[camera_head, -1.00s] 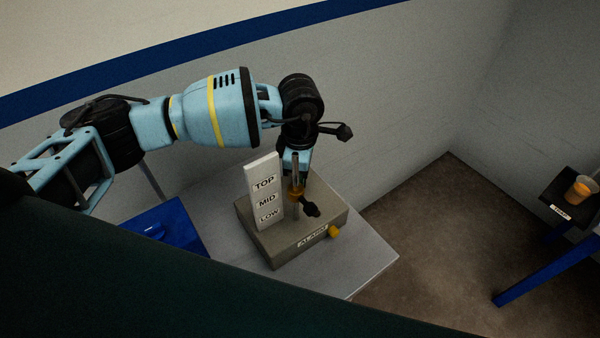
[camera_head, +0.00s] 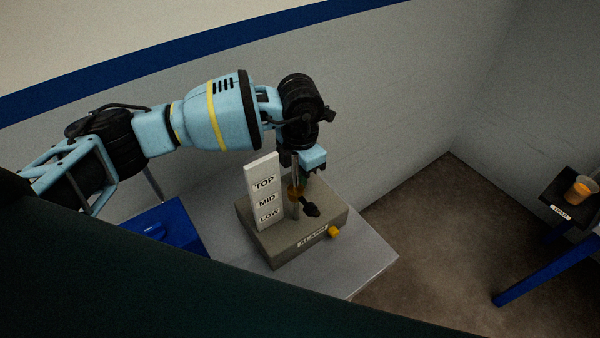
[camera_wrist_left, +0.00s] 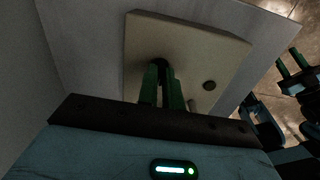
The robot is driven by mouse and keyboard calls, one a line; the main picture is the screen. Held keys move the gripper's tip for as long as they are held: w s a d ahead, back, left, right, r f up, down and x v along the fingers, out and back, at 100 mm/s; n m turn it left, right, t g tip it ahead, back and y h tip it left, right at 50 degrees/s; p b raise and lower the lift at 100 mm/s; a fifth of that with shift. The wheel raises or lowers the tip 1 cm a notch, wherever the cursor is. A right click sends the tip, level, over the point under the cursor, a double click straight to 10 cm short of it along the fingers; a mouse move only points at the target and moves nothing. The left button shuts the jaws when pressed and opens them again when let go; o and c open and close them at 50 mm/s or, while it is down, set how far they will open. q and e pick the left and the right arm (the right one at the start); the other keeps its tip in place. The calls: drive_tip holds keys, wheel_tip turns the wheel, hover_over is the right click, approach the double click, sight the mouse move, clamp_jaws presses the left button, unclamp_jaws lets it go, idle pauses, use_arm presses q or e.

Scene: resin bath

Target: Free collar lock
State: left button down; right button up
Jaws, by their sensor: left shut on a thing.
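A thin upright post (camera_head: 295,171) stands on a grey base block (camera_head: 289,250), and an orange-brown collar (camera_head: 296,193) is around it. A dark lock knob (camera_head: 311,209) sticks out from the collar's lower right. A white plate (camera_head: 264,205) marked TOP, MID and LOW stands beside the post; the collar is at about the MID level. My left gripper (camera_head: 311,174) is just behind the post, its fingertips mostly hidden. In the left wrist view, its green fingers (camera_wrist_left: 160,75) are close together at a small dark part above the block.
The block sits on a grey table (camera_head: 360,264); a yellow knob (camera_head: 334,231) is on its front. A blue tray (camera_head: 185,225) lies to the left. A cup (camera_head: 580,190) with orange contents is on a dark stand at far right. A wall rises behind.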

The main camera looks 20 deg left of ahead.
use_arm(q)
drive_tip(key=shift+r+n, duration=0.1)
drive_tip(key=shift+n, duration=0.2)
drive_tip(key=c, duration=1.6)
unclamp_jaws()
drive_tip(key=shift+o, duration=0.2)
drive_tip(key=shift+r, duration=3.85)
